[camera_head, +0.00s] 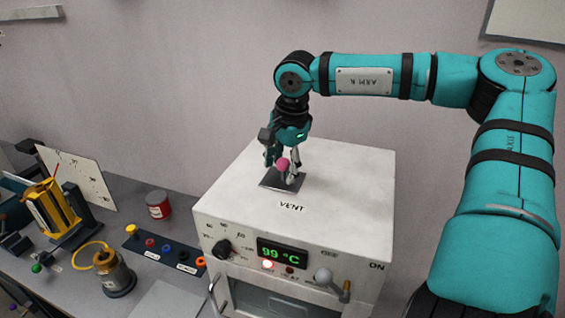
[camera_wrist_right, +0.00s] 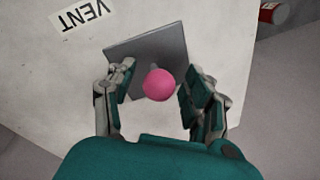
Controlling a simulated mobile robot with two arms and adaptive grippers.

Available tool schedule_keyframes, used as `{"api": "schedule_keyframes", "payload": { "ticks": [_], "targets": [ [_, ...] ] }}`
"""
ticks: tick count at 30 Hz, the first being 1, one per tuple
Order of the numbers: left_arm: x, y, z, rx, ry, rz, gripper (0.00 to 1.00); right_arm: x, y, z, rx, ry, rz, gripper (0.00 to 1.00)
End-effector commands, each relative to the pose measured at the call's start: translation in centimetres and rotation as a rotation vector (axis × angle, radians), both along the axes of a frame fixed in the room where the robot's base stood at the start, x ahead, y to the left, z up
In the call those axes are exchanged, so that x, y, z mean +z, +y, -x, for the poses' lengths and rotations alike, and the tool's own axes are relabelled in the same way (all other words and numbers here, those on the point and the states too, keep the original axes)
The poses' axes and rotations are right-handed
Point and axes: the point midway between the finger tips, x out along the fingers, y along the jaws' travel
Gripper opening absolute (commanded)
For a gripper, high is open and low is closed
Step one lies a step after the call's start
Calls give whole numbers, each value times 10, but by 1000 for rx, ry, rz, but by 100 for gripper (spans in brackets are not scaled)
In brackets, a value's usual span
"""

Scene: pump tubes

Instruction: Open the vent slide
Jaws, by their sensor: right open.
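The vent slide (camera_head: 272,181) is a grey plate on the top of the white oven, just behind the printed word VENT. It also shows in the right wrist view (camera_wrist_right: 147,47). A pink ball knob (camera_wrist_right: 159,85) stands up from it, and it shows in the head view too (camera_head: 282,164). My right gripper (camera_wrist_right: 160,92) is open, pointing down over the plate, with one finger on each side of the knob. In the wrist view both fingers look apart from the knob. The fingers hide part of the plate. My left gripper is not in view.
The white oven (camera_head: 334,225) has a 99 °C display, a dial and a lever on its front.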

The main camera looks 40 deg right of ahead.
Motion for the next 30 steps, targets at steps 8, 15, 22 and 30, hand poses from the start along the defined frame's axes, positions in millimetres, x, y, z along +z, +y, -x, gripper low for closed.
{"api": "schedule_keyframes", "payload": {
  "ticks": [8, 15, 22, 30],
  "targets": [
    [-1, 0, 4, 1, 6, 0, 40, 0, 0, 0, 0, 0, 0, 40],
    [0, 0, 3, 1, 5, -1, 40, 0, 0, 0, 0, 0, 0, 8],
    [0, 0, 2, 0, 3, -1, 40, 1, 0, 0, 0, -1, 0, 0],
    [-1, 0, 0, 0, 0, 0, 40, 2, -3, 3, -2, -5, 0, 0]
  ]
}}
